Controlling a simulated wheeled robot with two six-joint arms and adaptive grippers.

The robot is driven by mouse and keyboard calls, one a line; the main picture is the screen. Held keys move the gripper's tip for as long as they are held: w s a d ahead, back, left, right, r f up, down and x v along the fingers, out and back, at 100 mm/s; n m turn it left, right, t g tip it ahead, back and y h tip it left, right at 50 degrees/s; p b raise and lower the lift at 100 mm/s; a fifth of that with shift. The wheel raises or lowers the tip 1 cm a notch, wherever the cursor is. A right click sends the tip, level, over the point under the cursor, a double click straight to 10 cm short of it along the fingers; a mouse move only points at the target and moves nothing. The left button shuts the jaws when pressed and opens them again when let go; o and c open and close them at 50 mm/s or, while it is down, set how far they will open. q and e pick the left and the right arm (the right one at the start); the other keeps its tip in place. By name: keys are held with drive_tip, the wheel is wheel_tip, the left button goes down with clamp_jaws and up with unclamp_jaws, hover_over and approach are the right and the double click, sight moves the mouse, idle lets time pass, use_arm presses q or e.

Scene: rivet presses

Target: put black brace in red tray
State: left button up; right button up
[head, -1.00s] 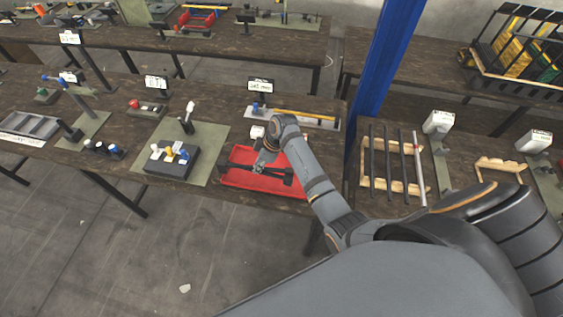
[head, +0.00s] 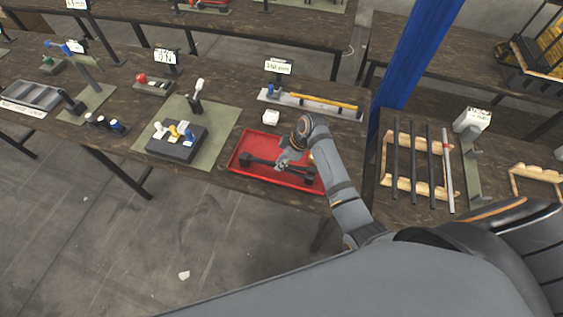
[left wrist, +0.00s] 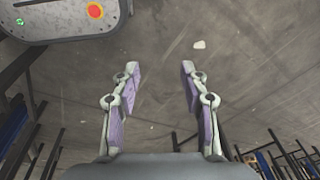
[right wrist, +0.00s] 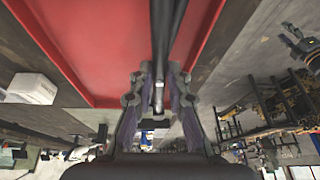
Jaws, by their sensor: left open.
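The red tray (head: 257,146) lies near the front edge of the dark wooden table. The black brace (head: 258,161), a dark bar with thicker ends, lies in or just over the tray, lengthwise. My right gripper (head: 284,163) is low over the tray at the brace's middle. In the right wrist view, its fingers (right wrist: 160,72) are partly closed with the dark bar (right wrist: 166,35) between them, and the red tray (right wrist: 95,40) lies beyond. Any small gap under the brace cannot be told. My left gripper (left wrist: 160,72) is open and empty above the grey floor.
A small white box (head: 271,117) stands behind the tray. A black block with coloured knobs (head: 176,142) is on a green mat to the left. A grey holder with a yellow rod (head: 310,104) lies behind. A blue post (head: 415,55) and wooden racks with bars are at right.

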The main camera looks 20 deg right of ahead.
drive_tip(key=o, duration=0.3)
drive_tip(key=shift+s+d+r, duration=0.15)
drive_tip(key=shift+s+d, duration=0.1)
drive_tip(key=shift+o, duration=0.2)
drive_tip(key=shift+w, duration=0.15)
drive_tip(key=v, duration=0.4)
drive_tip(key=shift+b, duration=0.35)
use_arm(q)
drive_tip(key=s, duration=0.1)
drive_tip(key=s+f, duration=0.1)
drive_tip(key=s+b, duration=0.1)
drive_tip(key=shift+s+a+f, duration=0.15)
drive_tip(key=shift+s+f, duration=0.2)
drive_tip(key=shift+s, duration=0.05)
use_arm(e)
drive_tip(key=v, duration=0.8)
